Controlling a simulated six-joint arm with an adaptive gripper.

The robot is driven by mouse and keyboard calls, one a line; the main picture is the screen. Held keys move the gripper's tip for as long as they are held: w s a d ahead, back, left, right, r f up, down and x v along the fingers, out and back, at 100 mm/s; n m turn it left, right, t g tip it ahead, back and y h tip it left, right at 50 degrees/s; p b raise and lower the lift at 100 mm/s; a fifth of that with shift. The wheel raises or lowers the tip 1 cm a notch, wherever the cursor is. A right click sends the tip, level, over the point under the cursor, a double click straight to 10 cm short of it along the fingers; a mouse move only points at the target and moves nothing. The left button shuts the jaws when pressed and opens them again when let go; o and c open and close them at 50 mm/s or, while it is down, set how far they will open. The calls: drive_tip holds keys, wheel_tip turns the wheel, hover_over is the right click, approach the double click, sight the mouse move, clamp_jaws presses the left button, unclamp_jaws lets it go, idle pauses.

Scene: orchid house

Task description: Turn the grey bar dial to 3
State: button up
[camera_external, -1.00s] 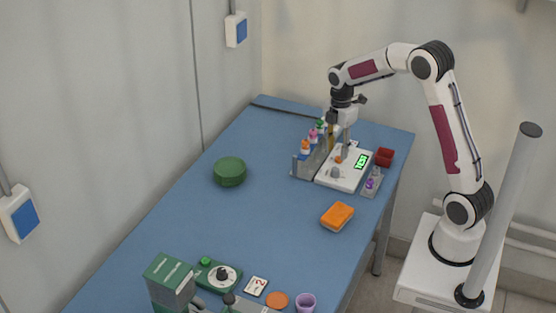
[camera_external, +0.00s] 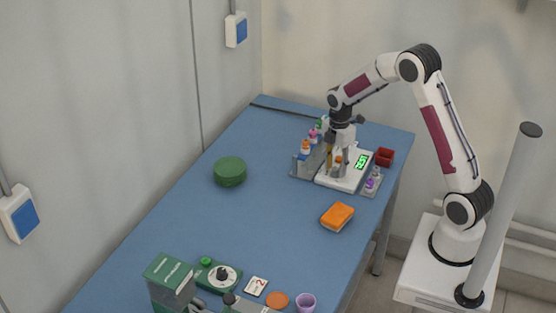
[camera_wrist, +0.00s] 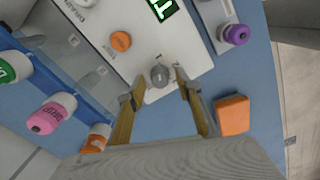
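The grey bar dial (camera_wrist: 160,76) is a small rounded grey knob on a white panel device (camera_wrist: 192,62) with a green lit display (camera_wrist: 162,8). An orange knob (camera_wrist: 120,41) is on the same panel. My gripper (camera_wrist: 158,83) is open, with one fingertip on each side of the grey dial in the wrist view; I cannot tell whether they touch it. In the external view my gripper (camera_external: 337,166) points down over the device (camera_external: 347,184) and hides the grey dial. The dial's setting and its scale marks are not readable.
A rack (camera_external: 301,170) with several capped bottles stands close left of the device. A purple-capped bottle (camera_external: 371,184) and a red bin (camera_external: 384,157) are to its right. An orange block (camera_external: 337,216) lies in front. The middle of the blue table is clear.

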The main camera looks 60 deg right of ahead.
clamp_jaws()
drive_tip(key=shift+m, duration=0.6)
drive_tip(key=m, duration=1.5)
drive_tip(key=shift+m, duration=0.3)
drive_tip(key=m, duration=0.6)
idle(0.4)
